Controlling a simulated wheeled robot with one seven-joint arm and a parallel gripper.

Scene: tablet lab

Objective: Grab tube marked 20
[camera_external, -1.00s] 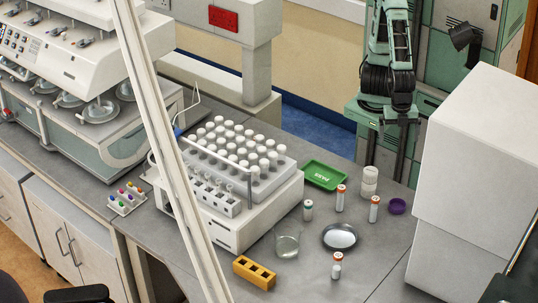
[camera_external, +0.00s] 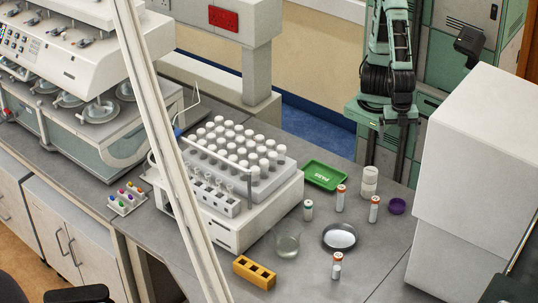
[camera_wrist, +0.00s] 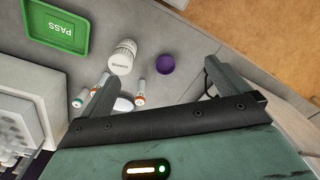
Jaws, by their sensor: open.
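Small capped white tubes stand on the grey counter in the external view. One has a teal cap (camera_external: 308,210). Three have orange-red caps: one behind the round dish (camera_external: 341,198), one right of it (camera_external: 374,209) and one in front of it (camera_external: 337,265). Their numbers are too small to read, so I cannot tell which is marked 20. In the wrist view, my gripper (camera_wrist: 158,75) is open with nothing between its fingers. A teal-marked tube (camera_wrist: 81,97) and an orange-capped tube (camera_wrist: 140,91) show beyond it; the left finger partly hides the group.
A green PASS tray (camera_external: 326,175), white bottle (camera_external: 370,181), purple cap (camera_external: 397,206), shallow dish (camera_external: 339,245), glass beaker (camera_external: 288,246) and yellow block (camera_external: 254,272) surround the tubes. A tube rack (camera_external: 262,187) stands left, a tall white box (camera_external: 470,180) right.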

